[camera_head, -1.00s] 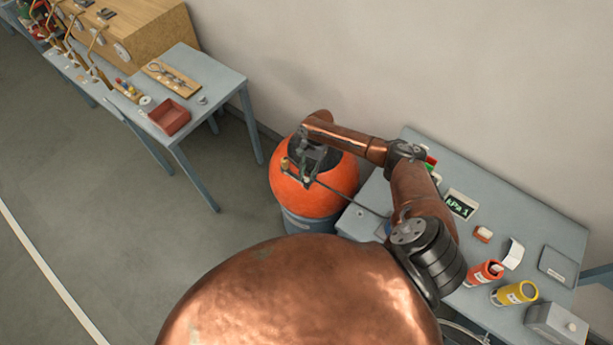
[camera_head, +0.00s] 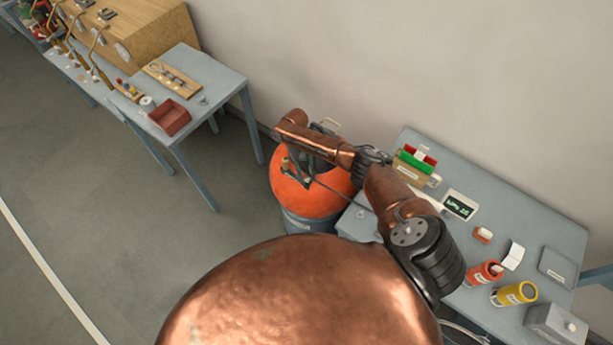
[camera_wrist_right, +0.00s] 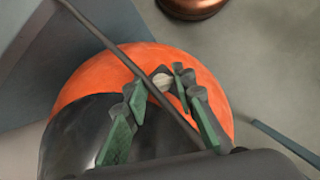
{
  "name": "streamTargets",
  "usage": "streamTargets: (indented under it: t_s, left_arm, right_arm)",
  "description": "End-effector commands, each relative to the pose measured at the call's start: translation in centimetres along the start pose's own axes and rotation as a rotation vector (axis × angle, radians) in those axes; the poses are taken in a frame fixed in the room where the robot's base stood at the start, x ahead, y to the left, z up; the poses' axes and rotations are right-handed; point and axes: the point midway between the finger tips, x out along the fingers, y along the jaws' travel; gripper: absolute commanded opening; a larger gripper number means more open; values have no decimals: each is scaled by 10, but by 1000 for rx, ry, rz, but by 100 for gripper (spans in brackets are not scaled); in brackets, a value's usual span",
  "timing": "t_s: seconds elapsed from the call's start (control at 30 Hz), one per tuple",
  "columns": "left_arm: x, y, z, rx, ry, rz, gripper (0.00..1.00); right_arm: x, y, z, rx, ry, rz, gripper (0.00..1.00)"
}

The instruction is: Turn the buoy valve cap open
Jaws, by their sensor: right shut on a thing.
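The orange buoy (camera_head: 330,200) with a dark top sits on a grey round stand (camera_head: 308,222) between the tables. It fills the middle of the right wrist view (camera_wrist_right: 85,80). My right gripper (camera_head: 303,180) reaches down over its near left side. In the wrist view, the green-padded fingers (camera_wrist_right: 160,88) stand either side of a small pale valve cap (camera_wrist_right: 162,80) and are shut on it. The finger contact is small and partly hidden. My left gripper is not in view.
The right table (camera_head: 520,210) holds a lit kPa display (camera_head: 459,205), a green and red box (camera_head: 417,160), a red cylinder (camera_head: 484,273) and a yellow cylinder (camera_head: 514,293). The left table (camera_head: 215,75) holds a red tray (camera_head: 170,117).

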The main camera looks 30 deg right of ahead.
Motion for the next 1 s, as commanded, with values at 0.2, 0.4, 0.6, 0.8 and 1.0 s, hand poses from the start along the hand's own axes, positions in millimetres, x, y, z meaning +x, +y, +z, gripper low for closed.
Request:
streamTargets:
  t_s: [0.2, 0.4, 0.6, 0.8, 1.0]
  left_arm:
    - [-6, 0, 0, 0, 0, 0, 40]
    - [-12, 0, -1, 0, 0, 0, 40]
    - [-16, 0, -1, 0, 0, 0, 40]
    - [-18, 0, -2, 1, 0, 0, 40]
    - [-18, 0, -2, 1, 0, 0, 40]
  right_arm:
    - [1, -1, 2, -177, -5, 74, 0]
    - [1, -1, 2, -311, -5, 129, 0]
    - [0, -1, 1, -403, -2, 166, 0]
    - [0, -2, 0, -451, 2, 186, 0]
    - [0, -3, -2, -467, 5, 191, 0]
